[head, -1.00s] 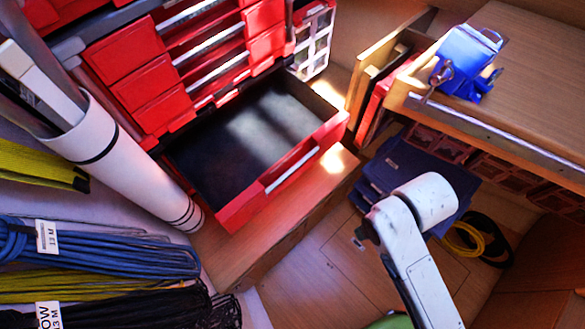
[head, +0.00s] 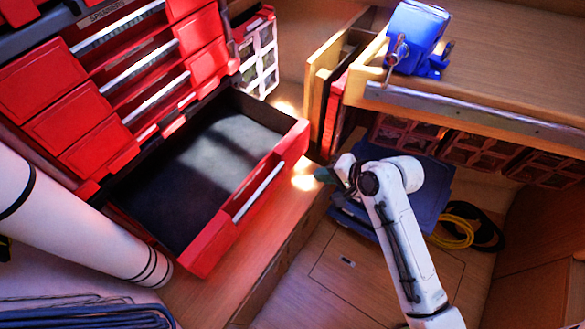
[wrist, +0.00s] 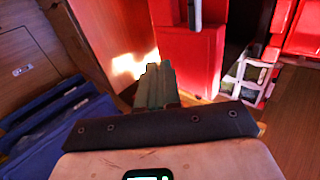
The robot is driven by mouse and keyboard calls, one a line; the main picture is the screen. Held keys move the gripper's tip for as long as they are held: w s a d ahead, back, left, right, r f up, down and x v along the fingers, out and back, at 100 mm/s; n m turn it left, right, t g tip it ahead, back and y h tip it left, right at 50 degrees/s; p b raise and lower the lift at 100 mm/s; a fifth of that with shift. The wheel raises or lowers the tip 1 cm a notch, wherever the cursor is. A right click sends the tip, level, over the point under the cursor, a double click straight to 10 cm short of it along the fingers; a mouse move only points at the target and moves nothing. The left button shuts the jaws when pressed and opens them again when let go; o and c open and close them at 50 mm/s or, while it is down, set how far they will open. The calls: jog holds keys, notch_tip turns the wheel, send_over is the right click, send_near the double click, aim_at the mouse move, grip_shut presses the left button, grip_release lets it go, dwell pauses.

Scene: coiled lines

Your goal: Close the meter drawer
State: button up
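The open red drawer (head: 285,160), which I take to be the meter drawer, is pulled far out at the bottom of the red cabinet. Its dark interior looks empty, and a silver handle (head: 258,192) runs along its front. My gripper (head: 328,175) is just right of the drawer's front right corner, apart from it. In the wrist view the gripper's greenish fingers (wrist: 157,86) look together with nothing between them. A red drawer panel (wrist: 190,60) with a silver handle end (wrist: 195,12) stands beyond them.
The red cabinet (head: 80,125) has several shut drawers above. A white tube (head: 70,230) leans at its left. A wooden bench (head: 470,75) with a blue vise (head: 415,35) is at right. Blue folders (head: 440,185) and a yellow coil (head: 455,230) lie below.

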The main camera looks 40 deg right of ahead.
aim_at(285, 168)
jog(key=x, duration=0.7)
grip_shut()
jog(key=shift+w+a, duration=0.25)
jog(key=shift+w, duration=0.7)
jog(key=shift+w+a, duration=0.3)
jog(key=shift+w, duration=0.65)
jog(key=shift+w, duration=0.1)
